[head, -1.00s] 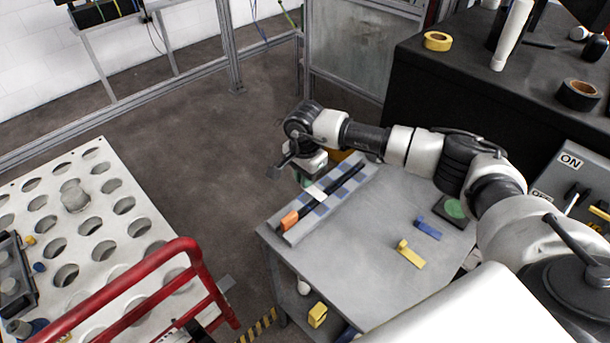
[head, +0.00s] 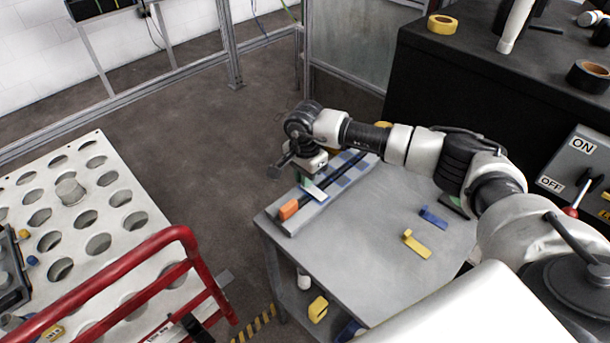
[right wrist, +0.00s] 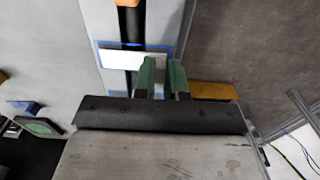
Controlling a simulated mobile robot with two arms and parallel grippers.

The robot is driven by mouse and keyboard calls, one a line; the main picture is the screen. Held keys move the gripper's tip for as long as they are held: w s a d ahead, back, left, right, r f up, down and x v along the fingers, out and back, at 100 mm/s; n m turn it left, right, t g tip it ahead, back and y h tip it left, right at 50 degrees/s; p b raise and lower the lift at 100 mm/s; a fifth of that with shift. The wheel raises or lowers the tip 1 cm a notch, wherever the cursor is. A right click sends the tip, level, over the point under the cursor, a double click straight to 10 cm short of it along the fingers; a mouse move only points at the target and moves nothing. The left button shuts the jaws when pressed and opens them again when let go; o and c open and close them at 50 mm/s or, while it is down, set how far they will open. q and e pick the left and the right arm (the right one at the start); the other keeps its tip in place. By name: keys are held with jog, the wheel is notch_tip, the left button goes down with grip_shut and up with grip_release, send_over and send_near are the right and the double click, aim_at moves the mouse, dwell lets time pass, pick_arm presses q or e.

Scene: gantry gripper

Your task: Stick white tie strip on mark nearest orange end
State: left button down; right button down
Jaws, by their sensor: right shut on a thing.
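The white tie strip (head: 314,192) lies across the black bar (head: 345,165) near its orange end (head: 289,208). In the right wrist view, the strip (right wrist: 122,57) crosses the bar (right wrist: 132,22) within a blue-edged mark (right wrist: 160,46), and the orange end (right wrist: 127,2) is at the top edge. My right gripper (right wrist: 164,78), with green fingertips, is shut on the strip's right end. The fingertips hide that end, and I cannot tell whether the strip is pressed flat. In the head view my right gripper (head: 307,180) is over the strip. My left gripper is out of view.
The bar lies along a pale board with further blue marks (head: 342,180) on the grey table (head: 360,235). A yellow piece (head: 416,244) and a blue piece (head: 433,218) lie to the right, with bare tabletop around them. A red rail (head: 110,285) stands at left.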

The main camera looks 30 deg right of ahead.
jog(key=shift+f+b, duration=0.3)
jog(key=shift+b, duration=0.15)
dwell(0.5)
dwell(0.3)
jog(key=c, duration=0.6)
grip_release()
jog(key=shift+r, duration=0.1)
jog(key=shift+r+p, duration=1.9)
jog(key=shift+r, duration=1.6)
jog(key=shift+c, duration=0.6)
